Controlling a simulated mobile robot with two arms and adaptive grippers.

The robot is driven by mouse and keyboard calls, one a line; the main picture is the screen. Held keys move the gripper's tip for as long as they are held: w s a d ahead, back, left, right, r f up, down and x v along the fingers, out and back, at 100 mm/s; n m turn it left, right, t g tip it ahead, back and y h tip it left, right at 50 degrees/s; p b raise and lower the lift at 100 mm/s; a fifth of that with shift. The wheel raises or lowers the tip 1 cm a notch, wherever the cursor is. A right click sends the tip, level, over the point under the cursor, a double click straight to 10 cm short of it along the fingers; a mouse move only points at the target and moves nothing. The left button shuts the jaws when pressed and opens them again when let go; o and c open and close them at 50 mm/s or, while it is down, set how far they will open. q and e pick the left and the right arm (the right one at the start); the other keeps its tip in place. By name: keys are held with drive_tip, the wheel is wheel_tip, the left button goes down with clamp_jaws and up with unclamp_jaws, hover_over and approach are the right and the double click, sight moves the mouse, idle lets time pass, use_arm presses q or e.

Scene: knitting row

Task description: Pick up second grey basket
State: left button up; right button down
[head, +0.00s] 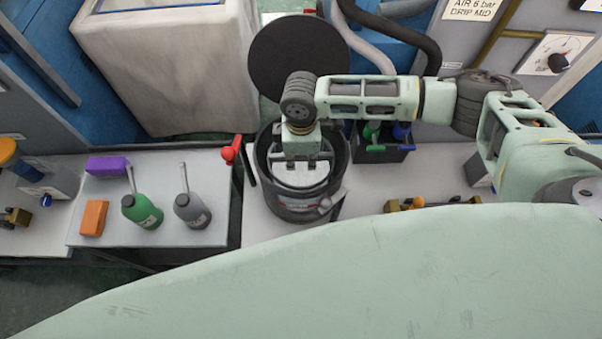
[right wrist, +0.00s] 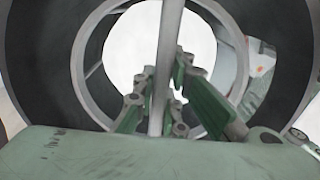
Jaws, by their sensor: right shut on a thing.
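A light grey round basket (head: 297,178) sits inside a dark grey round drum (head: 264,165) on the bench in the head view. My right gripper (head: 299,161) points down into the drum from above. In the right wrist view, my right gripper (right wrist: 158,92) is shut on a thin grey bar, which looks like the basket's handle (right wrist: 166,45). The basket's grey rim (right wrist: 84,80) circles a bright white middle there. Whether the basket touches the drum's bottom is hidden. My left gripper is not in view.
A black round lid (head: 297,58) stands up behind the drum. A dark crate with bottles (head: 385,152) is close on its right. A red-knobbed lever (head: 228,153) is on its left. Green (head: 142,211) and grey (head: 190,210) bottles stand farther left.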

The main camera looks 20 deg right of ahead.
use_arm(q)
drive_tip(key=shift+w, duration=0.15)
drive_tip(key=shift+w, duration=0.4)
use_arm(e)
drive_tip(key=shift+r, duration=0.1)
